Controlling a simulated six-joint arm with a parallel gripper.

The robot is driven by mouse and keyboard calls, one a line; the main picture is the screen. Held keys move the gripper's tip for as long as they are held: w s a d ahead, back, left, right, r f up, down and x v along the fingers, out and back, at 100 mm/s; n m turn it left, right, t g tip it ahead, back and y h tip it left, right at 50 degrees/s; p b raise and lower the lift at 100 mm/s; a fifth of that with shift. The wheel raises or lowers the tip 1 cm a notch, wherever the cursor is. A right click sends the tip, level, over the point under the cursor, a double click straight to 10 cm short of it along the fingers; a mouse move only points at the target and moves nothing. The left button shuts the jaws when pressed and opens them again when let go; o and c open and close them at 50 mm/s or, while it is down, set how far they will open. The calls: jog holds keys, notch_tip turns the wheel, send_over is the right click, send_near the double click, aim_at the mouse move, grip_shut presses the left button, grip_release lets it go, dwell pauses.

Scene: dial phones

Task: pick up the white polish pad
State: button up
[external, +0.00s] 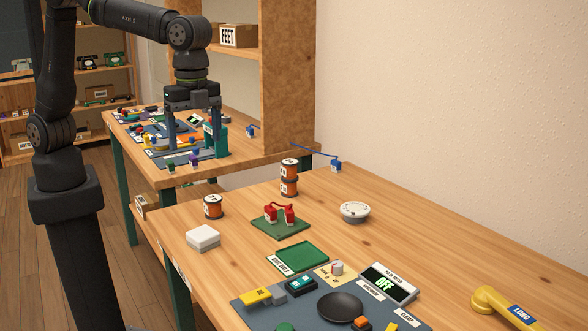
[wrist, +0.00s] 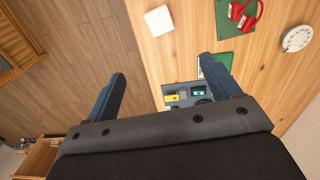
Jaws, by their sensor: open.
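The white polish pad (external: 203,237) is a small white block lying flat near the left edge of the near table. It also shows in the wrist view (wrist: 159,20), at the top, close to the table's edge. My gripper (external: 196,152) is open and empty, pointing down. In the external view it appears high up, in front of the far table, well apart from the pad. In the wrist view its two fingers (wrist: 163,75) are spread wide, with the pad beyond them.
Near the pad are an orange spool (external: 213,207), a green board with red parts (external: 281,226) and a round white dial (external: 354,212). Two stacked spools (external: 289,178) stand behind. A grey work mat (external: 262,313) and a yellow handset (external: 500,307) lie in front. Bare wood surrounds the pad.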

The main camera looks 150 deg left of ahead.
jog(key=a+f+n+h, duration=0.3)
jog(key=a+f+n, duration=0.3)
jog(key=n, duration=1)
jog(key=n+t+h, duration=0.1)
jog(key=n, duration=0.3)
send_over(205, 231)
jog(key=a, duration=0.1)
notch_tip(205, 231, down, 13)
jog(key=shift+w+a+r, duration=0.1)
jog(key=shift+a, duration=0.05)
jog(key=shift+s+a+x, duration=0.1)
jog(key=shift+a+x, duration=0.05)
jog(key=shift+x, duration=1.25)
jog(key=shift+s+a+x, duration=0.15)
jog(key=shift+x, duration=1.2)
jog(key=c, duration=1.1)
